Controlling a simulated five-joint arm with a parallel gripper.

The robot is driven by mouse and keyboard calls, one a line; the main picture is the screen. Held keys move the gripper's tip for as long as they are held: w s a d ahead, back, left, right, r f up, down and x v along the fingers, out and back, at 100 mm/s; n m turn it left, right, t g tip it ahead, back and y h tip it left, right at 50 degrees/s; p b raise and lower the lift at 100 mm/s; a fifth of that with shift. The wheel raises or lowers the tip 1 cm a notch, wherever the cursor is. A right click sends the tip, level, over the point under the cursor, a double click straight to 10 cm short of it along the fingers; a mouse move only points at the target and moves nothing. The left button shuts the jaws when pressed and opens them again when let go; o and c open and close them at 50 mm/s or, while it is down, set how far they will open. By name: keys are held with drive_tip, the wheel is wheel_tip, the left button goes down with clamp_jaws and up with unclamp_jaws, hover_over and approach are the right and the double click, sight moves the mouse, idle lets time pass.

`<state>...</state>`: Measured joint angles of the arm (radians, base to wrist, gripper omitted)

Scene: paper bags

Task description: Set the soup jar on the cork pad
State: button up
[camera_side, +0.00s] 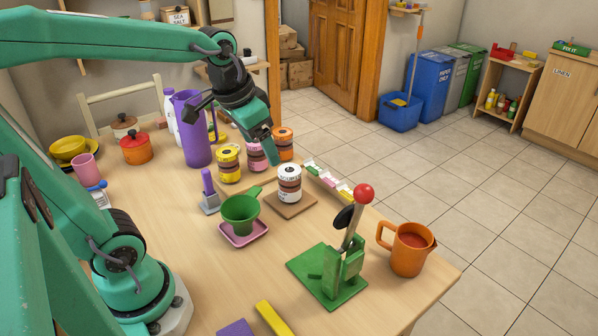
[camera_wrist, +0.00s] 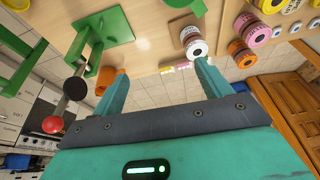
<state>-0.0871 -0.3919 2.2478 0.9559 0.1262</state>
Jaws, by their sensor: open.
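The soup jar (camera_side: 289,184), white and brown with a dark-marked lid, stands upright on the brown square cork pad (camera_side: 273,202) in the side view. In the wrist view the jar (camera_wrist: 193,42) shows just beyond the tip of the right-hand finger. My gripper (camera_side: 272,150) is above and slightly left of the jar in the side view, apart from it. Its two fingers are spread with nothing between them, as the wrist view (camera_wrist: 160,75) shows.
Yellow (camera_side: 229,165), pink and orange jars stand behind. A green press (camera_side: 340,265) with a red knob and an orange mug (camera_side: 410,250) are at front right. Small colored packets lie along the far edge.

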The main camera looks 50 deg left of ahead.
drive_tip(key=s+d+t, duration=0.1)
drive_tip(key=s+d, duration=0.1)
drive_tip(key=s, duration=0.5)
drive_tip(key=shift+d+f+t, duration=0.3)
drive_tip(key=shift+f+t, duration=0.1)
idle(0.8)
